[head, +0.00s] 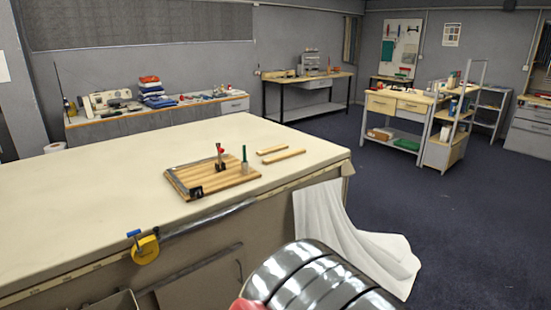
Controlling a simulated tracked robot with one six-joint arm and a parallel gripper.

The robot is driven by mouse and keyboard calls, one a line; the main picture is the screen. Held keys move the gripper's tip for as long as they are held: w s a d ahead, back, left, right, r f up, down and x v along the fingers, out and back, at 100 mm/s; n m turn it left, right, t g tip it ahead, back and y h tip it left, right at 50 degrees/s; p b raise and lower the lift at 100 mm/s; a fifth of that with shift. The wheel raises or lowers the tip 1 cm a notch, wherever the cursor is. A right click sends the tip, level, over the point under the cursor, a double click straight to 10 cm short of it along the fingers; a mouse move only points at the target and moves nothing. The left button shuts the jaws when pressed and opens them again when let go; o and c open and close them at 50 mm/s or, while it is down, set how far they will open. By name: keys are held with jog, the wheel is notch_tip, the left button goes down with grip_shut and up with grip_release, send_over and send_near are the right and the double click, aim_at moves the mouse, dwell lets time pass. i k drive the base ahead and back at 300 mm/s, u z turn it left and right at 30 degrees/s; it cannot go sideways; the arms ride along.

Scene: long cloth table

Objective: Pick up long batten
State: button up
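Two pale wooden battens lie apart, side by side, on the cloth table (100,165), near its right end. The nearer one, the long batten (284,156), looks longer than the farther, shorter batten (272,150). Both lie flat, and nothing covers them. My gripper is not in view. A ribbed, shiny part of my arm shows at the bottom edge, in front of the table and well short of the battens.
A wooden board (232,179) lies left of the battens, bearing a metal square (178,185), a red-topped upright tool (220,155) and a green-handled upright piece (244,160). White cloth (345,240) drapes off the right end. A yellow tape measure (146,249) hangs at the front edge. The table's left is clear.

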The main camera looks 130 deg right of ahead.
aim_at(276, 158)
jog(key=z, duration=4.55)
